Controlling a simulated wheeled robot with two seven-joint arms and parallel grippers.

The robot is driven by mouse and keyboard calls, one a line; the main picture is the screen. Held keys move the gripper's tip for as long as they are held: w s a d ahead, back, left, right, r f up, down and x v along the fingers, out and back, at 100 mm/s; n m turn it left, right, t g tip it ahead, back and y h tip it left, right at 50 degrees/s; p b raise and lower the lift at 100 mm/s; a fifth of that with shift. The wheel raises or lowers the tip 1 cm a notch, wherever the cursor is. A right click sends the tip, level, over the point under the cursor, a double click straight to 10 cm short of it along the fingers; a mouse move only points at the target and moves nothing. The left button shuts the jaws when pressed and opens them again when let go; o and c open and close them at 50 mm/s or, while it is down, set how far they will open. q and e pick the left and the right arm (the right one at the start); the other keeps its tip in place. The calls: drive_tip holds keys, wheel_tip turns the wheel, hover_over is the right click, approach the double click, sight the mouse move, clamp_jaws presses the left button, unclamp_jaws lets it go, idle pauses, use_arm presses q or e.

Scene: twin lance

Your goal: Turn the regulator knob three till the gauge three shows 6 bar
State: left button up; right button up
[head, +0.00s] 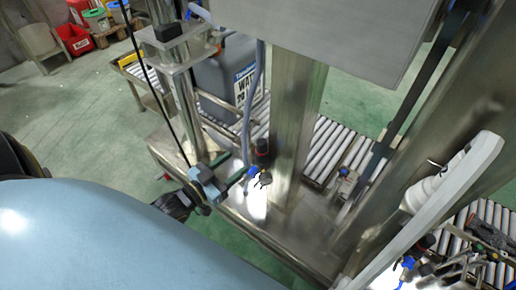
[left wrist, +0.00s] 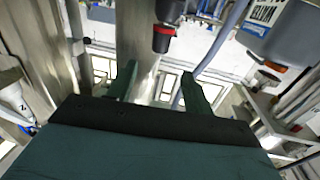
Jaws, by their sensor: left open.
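A regulator with a dark knob (head: 262,148) and a blue fitting (head: 253,172) stands beside the steel column in the head view. In the left wrist view a dark knob with a red ring (left wrist: 163,38) hangs into the upper middle. My left gripper (head: 238,168) is open, its green fingers pointing at this regulator from the left. In the left wrist view the gripper (left wrist: 158,75) has nothing between its fingertips; the knob appears beyond them. A small round part (head: 265,178) below the knob may be a gauge; no reading or number is legible. My right gripper is not in view.
Another regulator with a blue fitting (head: 344,172) stands right of the steel column (head: 295,120). More fittings (head: 405,263) are at the lower right. A roller conveyor (head: 325,150) runs behind.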

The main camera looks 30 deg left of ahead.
sight(258, 146)
use_arm(q)
drive_tip(key=b+x, duration=0.2)
drive_tip(key=x, duration=0.7)
drive_tip(key=shift+w+f, duration=0.15)
drive_tip(key=shift+w, duration=0.05)
drive_tip(key=shift+w+d, duration=0.1)
drive_tip(key=shift+w, duration=0.3)
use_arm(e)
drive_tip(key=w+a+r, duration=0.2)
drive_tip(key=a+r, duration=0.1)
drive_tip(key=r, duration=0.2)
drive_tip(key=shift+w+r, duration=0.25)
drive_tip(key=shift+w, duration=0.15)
use_arm(q)
drive_tip(key=c, duration=1)
drive_tip(key=shift+h+b, duration=0.3)
